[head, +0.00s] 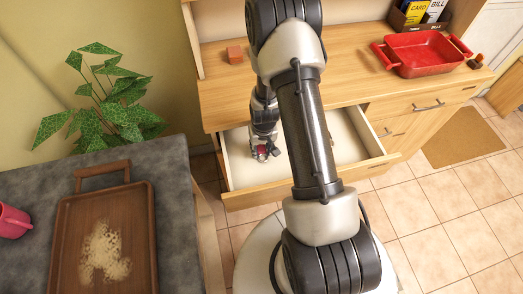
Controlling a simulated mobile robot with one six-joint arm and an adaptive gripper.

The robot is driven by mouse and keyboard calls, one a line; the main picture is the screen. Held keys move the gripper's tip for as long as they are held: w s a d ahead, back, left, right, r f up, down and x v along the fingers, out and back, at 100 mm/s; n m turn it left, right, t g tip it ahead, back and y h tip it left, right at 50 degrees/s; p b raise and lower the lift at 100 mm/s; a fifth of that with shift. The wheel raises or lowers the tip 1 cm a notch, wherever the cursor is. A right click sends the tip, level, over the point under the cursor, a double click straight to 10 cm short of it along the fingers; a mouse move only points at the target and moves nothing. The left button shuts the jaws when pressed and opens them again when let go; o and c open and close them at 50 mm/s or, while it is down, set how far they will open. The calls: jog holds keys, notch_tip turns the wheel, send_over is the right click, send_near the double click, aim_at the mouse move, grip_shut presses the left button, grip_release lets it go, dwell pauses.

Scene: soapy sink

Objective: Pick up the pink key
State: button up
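My gripper (264,154) points down into the open drawer (355,148), over its left part. A small reddish-pink patch (263,149) shows at the fingers. I cannot tell whether it is the pink key or part of the gripper. The fingers are too small in view to tell whether they are open or shut. My arm hides the middle of the drawer. No pink key shows clearly anywhere.
The wooden cabinet top (345,85) above the drawer holds a reddish-brown block (235,54), a red baking dish (421,53) and a dark box (418,20) of cards. At left, a grey table (25,180) bears a brown tray (65,235) and a pink cup (12,221).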

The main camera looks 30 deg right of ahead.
jog(key=c, duration=0.4)
jog(key=shift+r, duration=0.1)
jog(key=shift+c, duration=0.2)
